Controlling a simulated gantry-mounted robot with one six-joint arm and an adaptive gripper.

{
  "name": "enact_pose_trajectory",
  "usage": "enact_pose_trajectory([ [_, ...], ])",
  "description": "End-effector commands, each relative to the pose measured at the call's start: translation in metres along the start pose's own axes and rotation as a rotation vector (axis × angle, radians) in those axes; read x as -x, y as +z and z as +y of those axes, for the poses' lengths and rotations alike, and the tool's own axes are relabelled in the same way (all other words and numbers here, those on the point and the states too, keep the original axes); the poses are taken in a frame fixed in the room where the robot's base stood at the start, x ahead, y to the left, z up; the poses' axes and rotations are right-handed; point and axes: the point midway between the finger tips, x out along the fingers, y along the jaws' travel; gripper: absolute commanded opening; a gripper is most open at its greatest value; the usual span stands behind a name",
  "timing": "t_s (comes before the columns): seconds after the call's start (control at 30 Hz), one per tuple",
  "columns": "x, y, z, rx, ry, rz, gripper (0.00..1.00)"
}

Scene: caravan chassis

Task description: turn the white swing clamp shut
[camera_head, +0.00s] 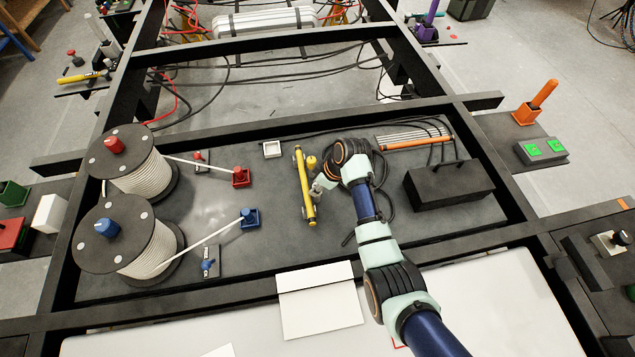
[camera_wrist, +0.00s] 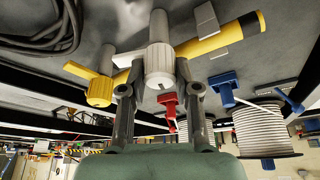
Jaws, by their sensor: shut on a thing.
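The white swing clamp (camera_wrist: 159,66) shows in the wrist view as a ribbed white knob on a grey post. My gripper (camera_wrist: 160,72) has one finger on each side of this knob and is shut on it. In the head view my gripper (camera_head: 319,184) is beside the yellow bar (camera_head: 304,185) and hides most of the white clamp. A yellow clamp (camera_head: 311,162) stands close by, and its ribbed knob (camera_wrist: 100,90) shows left of my fingers in the wrist view. The yellow bar (camera_wrist: 215,40) with a black end passes behind the white clamp. How far the clamp is turned is unclear.
Two cable reels, one with a red knob (camera_head: 115,145) and one with a blue knob (camera_head: 107,228), stand at left. Their cables run to a red block (camera_head: 241,177) and a blue block (camera_head: 250,218). A black box (camera_head: 448,187) stands right of my arm.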

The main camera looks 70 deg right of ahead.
Motion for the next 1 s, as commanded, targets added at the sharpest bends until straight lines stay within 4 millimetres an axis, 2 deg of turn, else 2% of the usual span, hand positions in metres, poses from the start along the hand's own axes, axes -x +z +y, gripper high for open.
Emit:
enact_pose_trajectory([
  [0.13,0.0056,-0.0025,-0.0014,-0.104,0.042,-0.001,0.00],
  [1.0,0.0014,-0.0016,-0.0007,-0.852,0.355,0.000,0.00],
])
